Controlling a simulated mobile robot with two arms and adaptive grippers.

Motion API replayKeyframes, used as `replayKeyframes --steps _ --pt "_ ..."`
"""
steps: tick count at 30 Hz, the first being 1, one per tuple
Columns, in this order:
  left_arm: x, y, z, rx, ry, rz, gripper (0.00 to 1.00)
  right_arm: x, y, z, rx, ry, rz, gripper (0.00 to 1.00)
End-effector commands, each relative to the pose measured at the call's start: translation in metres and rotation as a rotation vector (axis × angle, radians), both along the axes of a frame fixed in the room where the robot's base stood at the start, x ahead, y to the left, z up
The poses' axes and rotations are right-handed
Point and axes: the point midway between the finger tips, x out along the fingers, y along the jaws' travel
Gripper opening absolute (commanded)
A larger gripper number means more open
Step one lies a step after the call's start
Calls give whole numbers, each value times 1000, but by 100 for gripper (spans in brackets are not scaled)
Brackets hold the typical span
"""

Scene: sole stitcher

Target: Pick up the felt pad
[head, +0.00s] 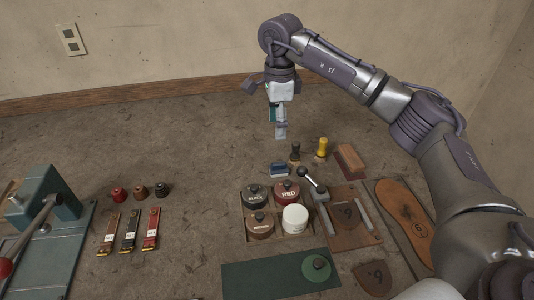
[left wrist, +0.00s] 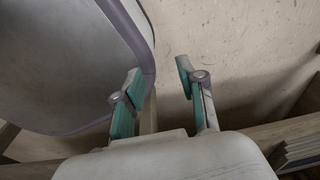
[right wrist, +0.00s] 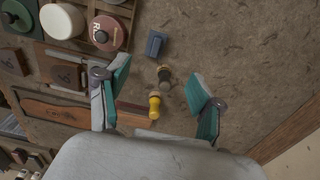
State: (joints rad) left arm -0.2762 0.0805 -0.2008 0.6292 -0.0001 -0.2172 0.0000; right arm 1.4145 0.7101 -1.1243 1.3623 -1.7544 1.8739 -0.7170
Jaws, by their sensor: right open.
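A small blue block (head: 279,170), which may be the felt pad, lies on the worktop behind the round tins. It also shows in the right wrist view (right wrist: 155,43), near the top and ahead of the fingers. I cannot tell its material. My right gripper (head: 279,122) points down above the worktop behind the block, open and empty; its fingers stand apart in the right wrist view (right wrist: 157,98), clear of the block. My left gripper (left wrist: 163,95) is open and empty in the left wrist view, facing a pale wall, and is outside the head view.
A tray of round tins (head: 286,191) lies in front. Bare worktop is behind and left.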

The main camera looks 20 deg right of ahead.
Motion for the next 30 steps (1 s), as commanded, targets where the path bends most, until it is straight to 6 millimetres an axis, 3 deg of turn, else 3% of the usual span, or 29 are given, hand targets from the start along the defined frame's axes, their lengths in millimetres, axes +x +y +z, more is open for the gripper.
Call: replayKeyframes --steps 3,9,15,22,30 --pt "-23 1 -1 2 34 0 40 -1 -4 -8 -15 1 2 67" --pt "-35 2 4 4 52 1 40 -2 -4 -46 -15 4 1 67" --pt "-33 2 8 4 49 1 40 -2 -3 -76 -13 0 2 67" --pt "-20 0 14 1 28 1 40 -5 -4 -93 -13 0 2 67" --pt "-19 0 25 0 26 2 40 -10 -5 -130 -12 0 1 67"
